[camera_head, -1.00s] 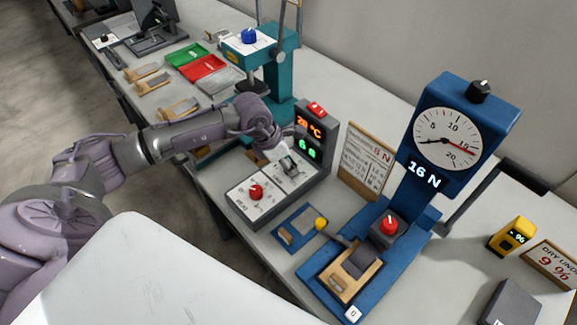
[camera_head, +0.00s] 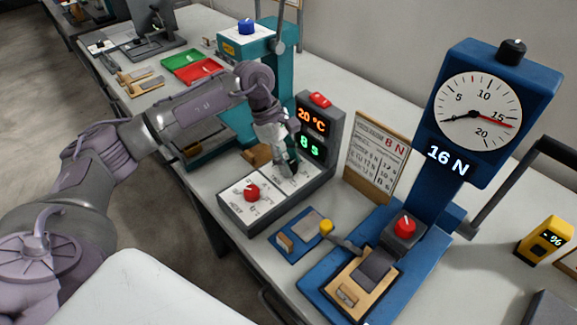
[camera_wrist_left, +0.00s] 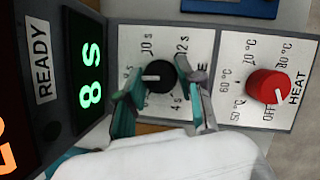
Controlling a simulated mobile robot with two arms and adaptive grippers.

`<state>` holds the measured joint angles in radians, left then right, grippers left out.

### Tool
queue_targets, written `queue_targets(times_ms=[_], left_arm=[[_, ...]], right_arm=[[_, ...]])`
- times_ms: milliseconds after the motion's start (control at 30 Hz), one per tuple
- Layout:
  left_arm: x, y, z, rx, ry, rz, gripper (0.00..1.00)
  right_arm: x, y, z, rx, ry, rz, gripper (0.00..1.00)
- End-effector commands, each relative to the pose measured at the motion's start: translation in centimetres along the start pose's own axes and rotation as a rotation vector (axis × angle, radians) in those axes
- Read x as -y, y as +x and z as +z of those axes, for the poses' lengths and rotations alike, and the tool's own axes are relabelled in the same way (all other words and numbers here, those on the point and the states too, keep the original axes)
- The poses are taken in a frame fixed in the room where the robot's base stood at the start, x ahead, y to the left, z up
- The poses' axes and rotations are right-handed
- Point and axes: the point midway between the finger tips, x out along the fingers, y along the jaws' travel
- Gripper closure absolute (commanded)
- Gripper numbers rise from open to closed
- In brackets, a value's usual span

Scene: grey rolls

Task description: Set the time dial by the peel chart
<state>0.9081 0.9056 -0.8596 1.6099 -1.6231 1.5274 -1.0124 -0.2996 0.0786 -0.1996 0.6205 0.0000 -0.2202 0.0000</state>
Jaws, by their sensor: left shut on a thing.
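My left gripper (camera_head: 286,168) reaches down onto the time panel of the sealer's control box. In the left wrist view its fingers (camera_wrist_left: 163,90) are shut on the black time dial (camera_wrist_left: 160,75), one finger on each side. The dial's white pointer points left in that view, toward a mark partly hidden by a finger. The green display (camera_head: 309,147) reads 8 s, also in the wrist view (camera_wrist_left: 89,75). The peel chart (camera_head: 378,155) stands behind, with a red 8 N heading; its rows are too small to read. The right gripper is not in view.
The red heat knob (camera_head: 252,193) is beside the time dial. The blue peel tester (camera_head: 435,205) shows 16 N, with a round gauge (camera_head: 478,112) above. A teal press (camera_head: 250,60) stands behind my arm. A small blue plate (camera_head: 299,236) lies in front.

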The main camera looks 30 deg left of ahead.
Motion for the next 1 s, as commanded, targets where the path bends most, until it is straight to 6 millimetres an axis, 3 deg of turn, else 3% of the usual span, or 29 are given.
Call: queue_targets(times_ms=[733, 767, 900, 1000], left_arm=[[-0.1, -0.08, -0.03, -0.002, 0.077, -0.029, 0.98], [-0.1, -0.08, -0.02, -0.002, 0.077, -0.029, 0.58], [-0.09, -0.06, -0.02, -0.002, 0.076, -0.03, 0.38], [-0.08, -0.05, -0.02, -0.001, 0.076, -0.03, 0.38]], right_arm=[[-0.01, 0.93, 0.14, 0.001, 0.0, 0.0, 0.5], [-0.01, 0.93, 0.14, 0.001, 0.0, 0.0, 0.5], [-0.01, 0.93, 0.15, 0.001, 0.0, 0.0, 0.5], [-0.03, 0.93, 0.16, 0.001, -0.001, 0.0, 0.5]])
